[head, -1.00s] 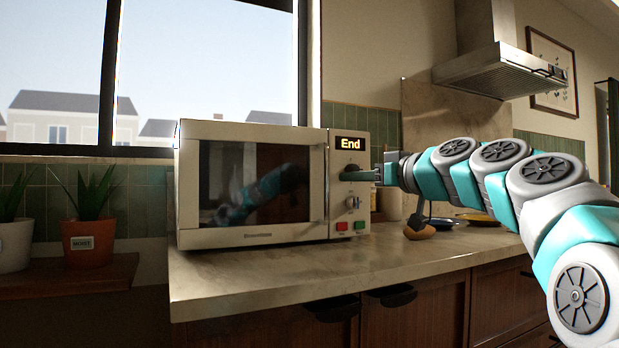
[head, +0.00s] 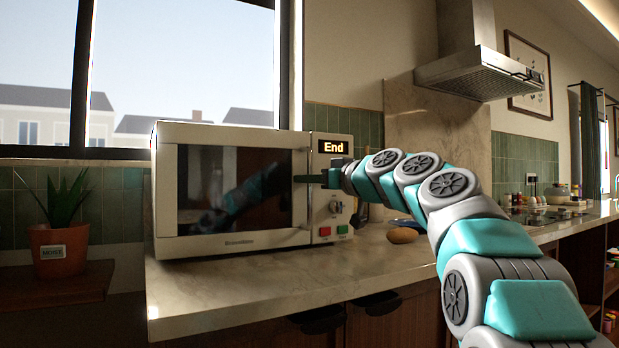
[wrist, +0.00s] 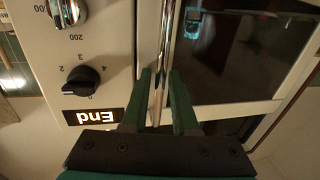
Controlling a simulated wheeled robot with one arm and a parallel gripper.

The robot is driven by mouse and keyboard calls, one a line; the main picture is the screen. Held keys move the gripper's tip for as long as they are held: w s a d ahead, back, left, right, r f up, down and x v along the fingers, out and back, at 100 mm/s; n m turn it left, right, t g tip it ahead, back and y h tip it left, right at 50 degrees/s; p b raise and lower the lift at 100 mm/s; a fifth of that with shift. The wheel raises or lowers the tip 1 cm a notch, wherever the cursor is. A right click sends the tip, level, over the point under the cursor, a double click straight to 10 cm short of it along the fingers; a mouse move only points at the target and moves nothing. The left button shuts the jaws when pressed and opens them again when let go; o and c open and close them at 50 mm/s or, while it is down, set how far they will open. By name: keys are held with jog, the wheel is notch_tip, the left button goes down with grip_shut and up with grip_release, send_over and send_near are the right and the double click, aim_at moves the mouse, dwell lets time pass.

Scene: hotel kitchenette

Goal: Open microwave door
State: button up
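The white microwave (head: 232,243) stands on the counter with its dark-windowed door (head: 165,205) closed. Its display reads "End". A silver vertical door handle (wrist: 167,35) runs along the door's edge beside the control panel (wrist: 105,25) in the wrist view. My gripper (head: 298,179) reaches in from the right across the panel to that edge. In the wrist view, my gripper's two green fingers (wrist: 160,80) are apart, one on each side of the handle, with a narrow gap still showing. The head view hides the handle's middle behind the fingers.
The marble counter (head: 240,285) extends right, with a brown roundish item (head: 403,235) near the microwave's right side. A potted plant (head: 60,245) stands on a low shelf at left. The counter in front of the microwave is clear.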

grip_shut()
dwell(1.4)
